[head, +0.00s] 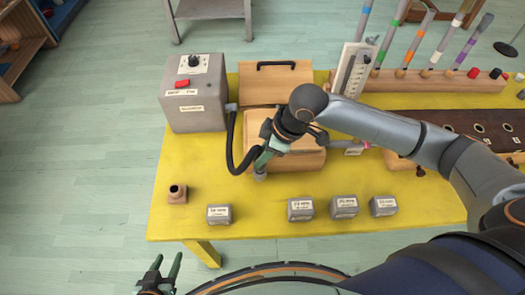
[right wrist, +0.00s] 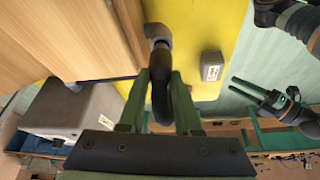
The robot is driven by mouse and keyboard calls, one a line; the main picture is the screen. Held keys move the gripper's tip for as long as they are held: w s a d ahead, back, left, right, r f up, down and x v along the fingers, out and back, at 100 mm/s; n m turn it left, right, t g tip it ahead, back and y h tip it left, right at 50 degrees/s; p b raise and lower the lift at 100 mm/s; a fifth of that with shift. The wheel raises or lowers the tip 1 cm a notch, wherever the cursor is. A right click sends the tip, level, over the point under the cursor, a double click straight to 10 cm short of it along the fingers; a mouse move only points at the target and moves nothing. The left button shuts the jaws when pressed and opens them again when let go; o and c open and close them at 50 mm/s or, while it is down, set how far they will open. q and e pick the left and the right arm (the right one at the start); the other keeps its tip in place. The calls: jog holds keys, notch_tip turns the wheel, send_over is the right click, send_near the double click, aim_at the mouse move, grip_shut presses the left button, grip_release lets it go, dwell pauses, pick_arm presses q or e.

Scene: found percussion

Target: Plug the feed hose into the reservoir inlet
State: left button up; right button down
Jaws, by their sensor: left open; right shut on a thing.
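The black feed hose (head: 231,150) runs from the grey box (head: 196,105) and loops down to my right gripper (head: 264,158). My right gripper is shut on the hose near its end, at the front left of the wooden chest (head: 308,160). In the right wrist view the hose (right wrist: 160,95) passes between the fingers (right wrist: 164,85). A grey collar (right wrist: 157,33) shows beyond them, close to the wood. I cannot tell whether it is the hose end or the reservoir inlet, or whether the two are joined. My left gripper (head: 165,272) is open and empty, off the table's front edge.
A small brown block with a dark hole (head: 177,194) stands on the yellow table (head: 260,222) at front left. Several grey labelled blocks (head: 301,209) line the front. A gauge board (head: 352,72) and coloured-tube rack (head: 440,82) stand behind my right arm.

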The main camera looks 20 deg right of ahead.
jog(key=shift+f, duration=1.1)
jog(key=c, duration=0.5)
grip_release()
jog(key=v, duration=1.2)
jog(key=shift+r, duration=0.3)
